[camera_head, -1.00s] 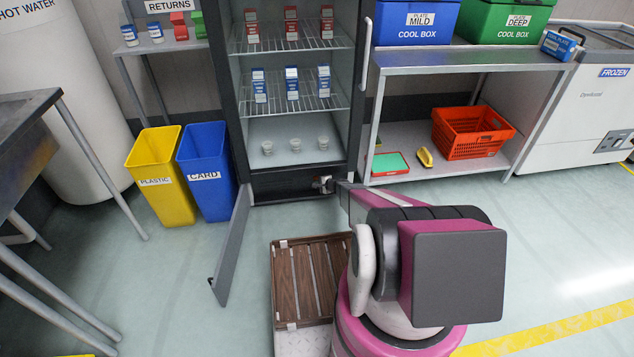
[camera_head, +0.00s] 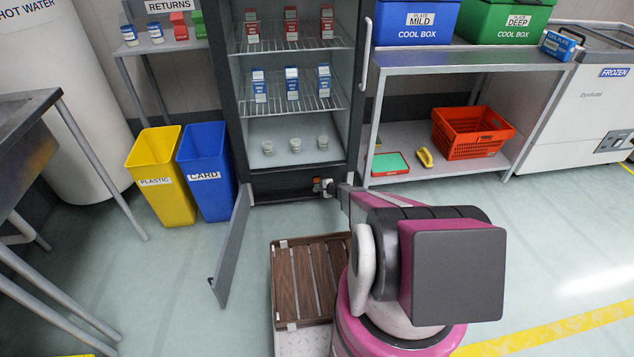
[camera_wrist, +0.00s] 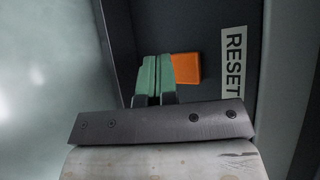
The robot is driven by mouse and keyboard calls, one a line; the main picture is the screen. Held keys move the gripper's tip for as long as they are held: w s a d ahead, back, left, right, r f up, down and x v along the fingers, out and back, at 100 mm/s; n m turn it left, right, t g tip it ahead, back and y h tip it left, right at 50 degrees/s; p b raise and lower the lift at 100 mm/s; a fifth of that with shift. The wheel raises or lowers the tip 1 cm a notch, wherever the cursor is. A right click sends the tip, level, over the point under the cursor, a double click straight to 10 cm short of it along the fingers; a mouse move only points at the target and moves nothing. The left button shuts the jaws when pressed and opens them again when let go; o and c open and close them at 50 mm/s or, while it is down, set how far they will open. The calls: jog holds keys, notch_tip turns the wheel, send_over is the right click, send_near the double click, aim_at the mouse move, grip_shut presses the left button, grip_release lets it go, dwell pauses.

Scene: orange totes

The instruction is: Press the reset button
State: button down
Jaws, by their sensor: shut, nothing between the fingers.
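The reset button is an orange square (camera_wrist: 187,68) on the dark lower panel of the open cabinet, beside a white RESET label (camera_wrist: 233,62). My gripper (camera_wrist: 154,72) is shut and empty, its green fingertips together. In the wrist view the fingertips are just left of the button, overlapping its left edge; I cannot tell whether they touch it or whether it is pressed in. In the head view, my gripper (camera_head: 328,188) is low at the cabinet's base, with a small orange patch of the button (camera_head: 317,185) showing left of it.
The cabinet (camera_head: 262,186) holds cartons and small tubs on its shelves. Its low grey door flap (camera_head: 232,250) stands open to the left. A wooden slatted crate (camera_head: 308,282) sits by my base. Yellow (camera_head: 150,190) and blue (camera_head: 208,200) bins stand left; a steel table (camera_head: 430,60) stands right.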

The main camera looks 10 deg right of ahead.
jog(key=s, duration=0.3)
jog(key=shift+s, duration=0.35)
dwell(0.5)
